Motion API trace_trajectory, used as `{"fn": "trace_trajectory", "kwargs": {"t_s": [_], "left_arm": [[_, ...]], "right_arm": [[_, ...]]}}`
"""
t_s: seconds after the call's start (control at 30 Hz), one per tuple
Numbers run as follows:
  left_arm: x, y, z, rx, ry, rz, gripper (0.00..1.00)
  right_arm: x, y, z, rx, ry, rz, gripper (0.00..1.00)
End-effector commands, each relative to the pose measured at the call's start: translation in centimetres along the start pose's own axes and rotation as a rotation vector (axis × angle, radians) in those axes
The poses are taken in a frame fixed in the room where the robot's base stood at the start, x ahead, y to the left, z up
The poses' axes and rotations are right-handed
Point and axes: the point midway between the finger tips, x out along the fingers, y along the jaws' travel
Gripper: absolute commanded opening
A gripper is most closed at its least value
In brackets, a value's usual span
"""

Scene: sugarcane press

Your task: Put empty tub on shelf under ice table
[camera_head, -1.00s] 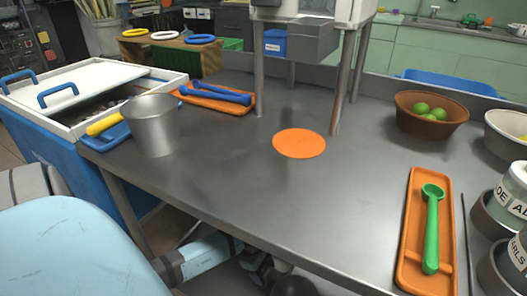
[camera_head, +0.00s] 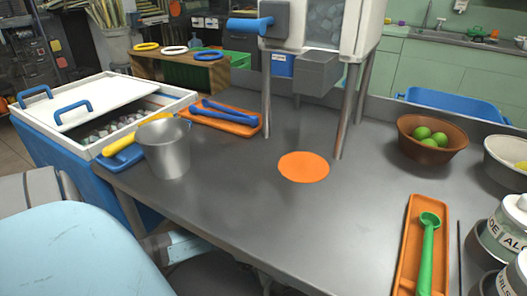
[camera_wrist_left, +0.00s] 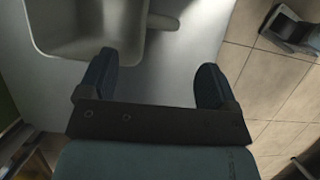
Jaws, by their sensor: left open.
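In the left wrist view a pale, rounded-corner tub (camera_wrist_left: 88,48) stands on a light flat surface (camera_wrist_left: 188,50) at the upper left. Its visible inside looks empty, and its far part is cut off by the frame. My left gripper (camera_wrist_left: 155,82) is open, with nothing between its fingers. The left finger is close to the tub's near corner; I cannot tell whether they touch. In the head view the grey metal table (camera_head: 235,215) hides the space under it, and my left gripper does not show there. My right gripper is in neither view.
On the table are a metal bucket (camera_head: 166,148), an orange disc (camera_head: 304,167), a brown bowl of limes (camera_head: 432,152) and an orange tray (camera_head: 408,245) with a green scoop. A white-lidded chest (camera_head: 90,104) stands at the left. Tiled floor (camera_wrist_left: 280,85) shows at right.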

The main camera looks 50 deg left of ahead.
Motion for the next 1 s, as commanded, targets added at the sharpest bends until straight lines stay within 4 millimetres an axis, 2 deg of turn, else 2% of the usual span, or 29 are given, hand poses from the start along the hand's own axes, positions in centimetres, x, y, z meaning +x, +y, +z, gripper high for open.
{"fn": "trace_trajectory", "kwargs": {"t_s": [0.03,0.23,0.5,1.0], "left_arm": [[-1.1,0.0,0.1,0.002,0.003,-0.001,0.84],[-2.5,-0.1,0.0,0.0,0.0,-0.001,0.84],[-2.6,0.0,0.0,-0.001,-0.001,-0.001,0.84],[-2.6,0.0,0.0,0.0,0.0,-0.001,0.84]], "right_arm": [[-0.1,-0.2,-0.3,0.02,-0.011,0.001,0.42],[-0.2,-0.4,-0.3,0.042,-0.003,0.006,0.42],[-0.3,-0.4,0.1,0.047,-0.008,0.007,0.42],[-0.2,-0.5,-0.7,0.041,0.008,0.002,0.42]]}}
